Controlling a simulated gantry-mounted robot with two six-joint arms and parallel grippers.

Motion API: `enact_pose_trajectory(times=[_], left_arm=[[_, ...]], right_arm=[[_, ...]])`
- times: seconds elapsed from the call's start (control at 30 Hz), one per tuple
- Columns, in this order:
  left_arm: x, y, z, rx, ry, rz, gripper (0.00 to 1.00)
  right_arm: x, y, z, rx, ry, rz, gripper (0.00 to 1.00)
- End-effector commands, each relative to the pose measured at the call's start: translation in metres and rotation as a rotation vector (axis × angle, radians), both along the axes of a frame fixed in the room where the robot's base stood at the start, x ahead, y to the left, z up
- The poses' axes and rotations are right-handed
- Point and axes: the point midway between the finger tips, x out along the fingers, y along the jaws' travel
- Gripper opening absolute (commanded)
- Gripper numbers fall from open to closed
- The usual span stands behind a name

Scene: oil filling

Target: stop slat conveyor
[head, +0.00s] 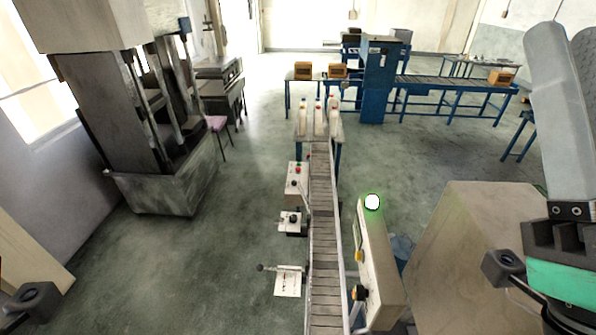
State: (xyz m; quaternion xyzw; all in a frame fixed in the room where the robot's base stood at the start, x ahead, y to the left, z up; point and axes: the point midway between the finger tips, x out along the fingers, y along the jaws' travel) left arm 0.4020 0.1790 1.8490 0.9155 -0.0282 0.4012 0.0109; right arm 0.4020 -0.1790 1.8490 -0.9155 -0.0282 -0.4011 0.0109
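The slat conveyor (324,240) runs from the bottom centre of the head view away towards the back. Left of it is a control box (297,172) with a red button on top, then a box with a black knob (292,221), then a pale lever plate (288,281). Right of it stands a beige panel (378,262) with a lit white lamp ringed in green (372,202) and yellow and black knobs. My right gripper (560,282) is at the right edge, apart from the controls; its fingertips do not show clearly. Only a small part of my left gripper (32,303) shows at bottom left.
Bottles (319,117) stand at the conveyor's far end. Blue roller tables (450,83) with cardboard boxes (502,77) are at the back. A large beige cabinet (470,245) stands between the panel and my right arm. A tall machine (160,185) stands left.

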Motion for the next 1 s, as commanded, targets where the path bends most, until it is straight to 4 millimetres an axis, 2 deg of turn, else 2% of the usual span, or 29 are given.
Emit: enact_pose_trajectory(times=[0.03,0.17,0.2,1.0], left_arm=[[0.0,0.0,0.0,0.0,0.0,0.0,0.5],[0.0,0.0,0.0,0.0,0.0,0.0,0.5],[0.0,0.0,0.0,0.0,0.0,0.0,0.5],[0.0,0.0,0.0,0.0,0.0,0.0,0.5]], right_arm=[[0.0,0.0,0.0,0.0,0.0,0.0,0.25],[0.0,0.0,0.0,0.0,0.0,0.0,0.01],[0.0,0.0,0.0,0.0,0.0,0.0,0.0],[0.0,0.0,0.0,0.0,0.0,0.0,0.0]])
